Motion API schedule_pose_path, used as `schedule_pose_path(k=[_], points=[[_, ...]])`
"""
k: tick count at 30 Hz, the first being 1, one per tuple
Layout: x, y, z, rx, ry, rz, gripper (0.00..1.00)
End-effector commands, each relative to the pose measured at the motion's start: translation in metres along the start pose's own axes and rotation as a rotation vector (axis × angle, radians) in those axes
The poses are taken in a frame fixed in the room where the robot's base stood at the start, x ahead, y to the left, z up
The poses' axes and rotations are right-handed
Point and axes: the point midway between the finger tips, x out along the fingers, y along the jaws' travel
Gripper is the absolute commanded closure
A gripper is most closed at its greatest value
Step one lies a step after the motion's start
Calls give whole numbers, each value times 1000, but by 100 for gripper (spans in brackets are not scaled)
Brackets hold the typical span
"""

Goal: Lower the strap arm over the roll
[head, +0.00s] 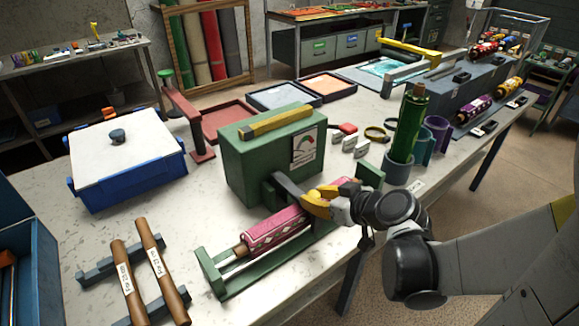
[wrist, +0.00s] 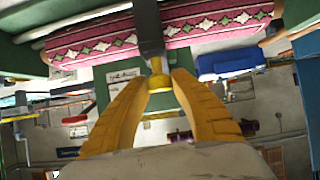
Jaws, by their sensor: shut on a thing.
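The pink patterned roll (head: 270,232) lies in a green cradle (head: 214,281) in front of the green box (head: 240,165). It also shows across the top of the wrist view (wrist: 95,46). The dark strap arm (head: 286,186) reaches from the box side out across the roll. Its dark bar crosses the roll in the wrist view (wrist: 149,28) and ends in a yellow knob (wrist: 158,83). My gripper (head: 318,203) has its yellow fingers shut on this knob, beside the roll. Whether the strap arm touches the roll, I cannot tell. My gripper hides the roll's right part.
Two brown rollers (head: 162,270) rest on a rack at the front left. A blue bin with a white lid (head: 125,150) stands behind them. A green roll stands in a cup (head: 408,125) just behind my wrist.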

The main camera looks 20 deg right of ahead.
Motion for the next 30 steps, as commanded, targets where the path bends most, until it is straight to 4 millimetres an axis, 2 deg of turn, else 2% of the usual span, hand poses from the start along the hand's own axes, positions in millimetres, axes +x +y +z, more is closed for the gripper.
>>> schedule_pose_path(k=[1,13,14,15,16,25,30], points=[[0,-1,6,-5,-10,-2,100],[0,-2,7,-6,-12,-2,100],[0,-2,6,-6,-11,-2,65],[0,-2,6,-5,-11,-2,53],[0,-2,6,-5,-11,-2,49],[0,-1,5,-4,-8,-2,49],[-11,0,5,-3,-8,1,49]])
